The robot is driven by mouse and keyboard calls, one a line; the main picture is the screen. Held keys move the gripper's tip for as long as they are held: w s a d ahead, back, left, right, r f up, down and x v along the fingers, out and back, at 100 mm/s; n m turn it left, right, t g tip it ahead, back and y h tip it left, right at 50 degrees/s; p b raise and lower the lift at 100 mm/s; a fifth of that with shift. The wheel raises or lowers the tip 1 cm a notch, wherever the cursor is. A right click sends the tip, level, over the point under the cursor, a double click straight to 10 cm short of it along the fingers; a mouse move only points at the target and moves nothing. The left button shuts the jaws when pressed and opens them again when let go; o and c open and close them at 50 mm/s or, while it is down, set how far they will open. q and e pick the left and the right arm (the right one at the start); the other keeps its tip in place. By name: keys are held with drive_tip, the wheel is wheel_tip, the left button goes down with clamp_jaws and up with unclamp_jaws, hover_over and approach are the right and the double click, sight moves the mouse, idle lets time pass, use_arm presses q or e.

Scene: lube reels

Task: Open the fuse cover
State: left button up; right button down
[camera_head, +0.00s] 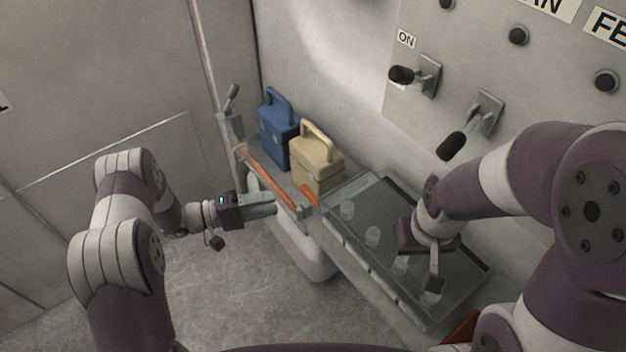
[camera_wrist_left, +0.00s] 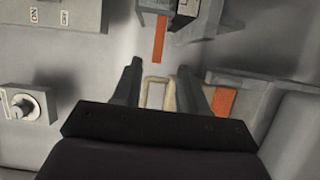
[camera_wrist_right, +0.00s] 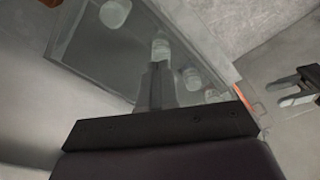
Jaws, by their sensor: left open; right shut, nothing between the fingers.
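The fuse cover (camera_head: 385,215) is a see-through panel on a grey box at the lower right, with several pale cylindrical fuses under it. It looks closed. It also shows in the right wrist view (camera_wrist_right: 112,50), with fuses along one edge. My right gripper (camera_head: 433,287) is shut and empty above the cover's near right part, fingers pointing down; I cannot tell if they touch it. In its wrist view the fingers (camera_wrist_right: 156,72) are together. My left gripper (camera_head: 273,205) is open and empty beside the shelf's front edge; its fingers (camera_wrist_left: 158,68) stand apart in the left wrist view.
A blue box (camera_head: 278,135) and a beige box (camera_head: 316,170) with handles stand on the orange-edged shelf left of the cover. Black-handled levers (camera_head: 427,76) (camera_head: 480,118) project from the wall panel above. Floor (camera_head: 210,290) is clear at the lower left.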

sight(306, 196)
drive_tip(key=shift+s+r, duration=0.15)
drive_tip(key=shift+s, duration=0.1)
use_arm(q)
drive_tip(key=p+x, duration=0.2)
drive_tip(key=x, duration=0.9)
drive_tip(key=shift+d+r, duration=0.15)
drive_tip(key=shift+d, duration=0.15)
use_arm(e)
drive_tip(key=shift+w+r, duration=0.1)
drive_tip(key=shift+r, duration=0.75)
use_arm(q)
drive_tip(key=shift+w+d, duration=0.2)
drive_tip(key=shift+d, duration=0.35)
clamp_jaws()
use_arm(e)
drive_tip(key=shift+r, duration=0.1)
